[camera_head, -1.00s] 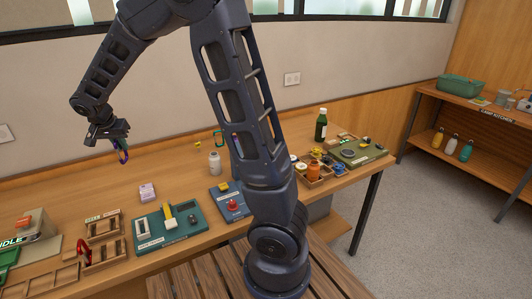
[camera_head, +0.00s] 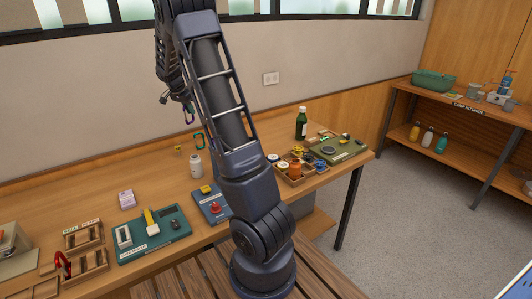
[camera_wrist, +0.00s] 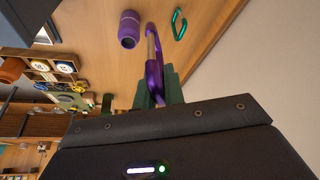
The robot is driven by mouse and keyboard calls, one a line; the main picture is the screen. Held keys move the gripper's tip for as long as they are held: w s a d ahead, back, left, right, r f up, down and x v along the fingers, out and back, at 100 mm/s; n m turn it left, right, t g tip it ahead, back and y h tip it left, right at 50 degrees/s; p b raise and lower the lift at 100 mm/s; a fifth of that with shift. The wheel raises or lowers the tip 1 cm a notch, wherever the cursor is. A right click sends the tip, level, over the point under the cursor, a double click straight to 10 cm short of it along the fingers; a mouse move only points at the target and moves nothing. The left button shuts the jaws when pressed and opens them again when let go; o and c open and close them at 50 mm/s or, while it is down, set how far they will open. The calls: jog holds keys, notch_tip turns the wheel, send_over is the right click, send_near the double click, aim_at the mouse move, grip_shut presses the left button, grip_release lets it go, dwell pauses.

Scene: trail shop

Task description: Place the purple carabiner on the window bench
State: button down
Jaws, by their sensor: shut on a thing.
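The purple carabiner (camera_wrist: 152,68) is gripped between the green-padded fingers of my gripper (camera_wrist: 160,92) in the wrist view, with its loop sticking out beyond them. In the head view, the carabiner (camera_head: 189,116) shows as a small purple loop beside my arm. My arm hides most of the gripper there. The carabiner hangs in the air, apart from the surface. A long wooden bench (camera_head: 160,181) runs along the wall under the windows, below the gripper. I cannot tell whether this is the window bench.
A green carabiner (camera_head: 199,141) and a bottle (camera_head: 196,166) are on the bench. A teal board (camera_head: 150,234), a tray of small items (camera_head: 296,172) and a dark green bottle (camera_head: 301,124) also occupy it. The camp kitchen shelf (camera_head: 446,102) stands at right. Bare wood shows towards the wall.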

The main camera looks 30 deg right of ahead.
jog(key=s+d+m+g, duration=0.1)
jog(key=s+d+m, duration=0.2)
jog(key=d, duration=1.5)
jog(key=s+d+m+g, duration=0.1)
jog(key=s+d+m, duration=0.15)
jog(key=d, duration=1.55)
jog(key=shift+h, duration=0.3)
jog(key=f, duration=1.9)
jog(key=shift+s+a+f, duration=0.1)
jog(key=shift+s+f, duration=0.1)
jog(key=shift+f, duration=0.15)
jog(key=c, duration=1.7)
grip_release()
jog(key=shift+o, duration=1)
